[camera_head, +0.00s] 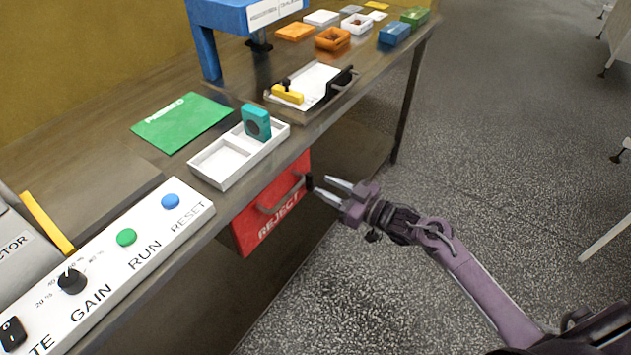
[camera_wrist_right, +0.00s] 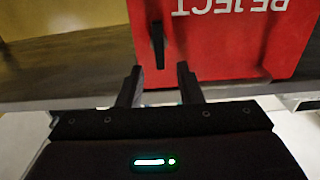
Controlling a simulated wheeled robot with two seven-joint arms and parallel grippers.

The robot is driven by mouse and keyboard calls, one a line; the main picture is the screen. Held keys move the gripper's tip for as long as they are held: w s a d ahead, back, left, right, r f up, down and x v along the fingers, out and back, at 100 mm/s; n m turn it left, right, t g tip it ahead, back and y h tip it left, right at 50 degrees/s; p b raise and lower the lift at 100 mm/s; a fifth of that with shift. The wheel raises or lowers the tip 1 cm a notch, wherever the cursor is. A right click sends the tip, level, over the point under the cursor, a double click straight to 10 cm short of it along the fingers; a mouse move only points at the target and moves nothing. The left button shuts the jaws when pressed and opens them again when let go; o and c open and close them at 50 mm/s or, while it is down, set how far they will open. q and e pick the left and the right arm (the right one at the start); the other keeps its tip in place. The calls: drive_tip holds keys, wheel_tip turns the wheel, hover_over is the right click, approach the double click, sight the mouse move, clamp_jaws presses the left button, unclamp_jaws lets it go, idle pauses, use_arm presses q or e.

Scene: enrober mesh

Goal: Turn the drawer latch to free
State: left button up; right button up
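The black latch (camera_head: 309,183) is at the drawer's far end. In the right wrist view the latch (camera_wrist_right: 157,45) is an upright black bar on the red drawer face (camera_wrist_right: 225,50). My right gripper (camera_head: 321,186) is open, its fingers pointing at the latch. In the wrist view the latch appears in line with the gap between the fingertips (camera_wrist_right: 159,68). Whether the fingers touch it, I cannot tell. My left gripper is not in view.
The workbench (camera_head: 165,72) carries a white control panel (camera_head: 110,262), a white divided tray (camera_head: 215,183) with a teal block (camera_head: 256,122), a green card (camera_head: 180,122) and several small bins. The floor right of the bench is clear around my right arm.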

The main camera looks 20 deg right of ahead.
sight(312, 180)
drive_tip(key=x, duration=0.3)
drive_tip(key=shift+w+a, duration=0.45)
drive_tip(key=shift+w, duration=0.1)
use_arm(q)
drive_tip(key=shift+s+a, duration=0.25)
use_arm(e)
clamp_jaws()
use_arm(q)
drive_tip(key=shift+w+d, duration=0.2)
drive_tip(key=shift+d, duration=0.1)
use_arm(e)
drive_tip(key=shift+f, duration=0.1)
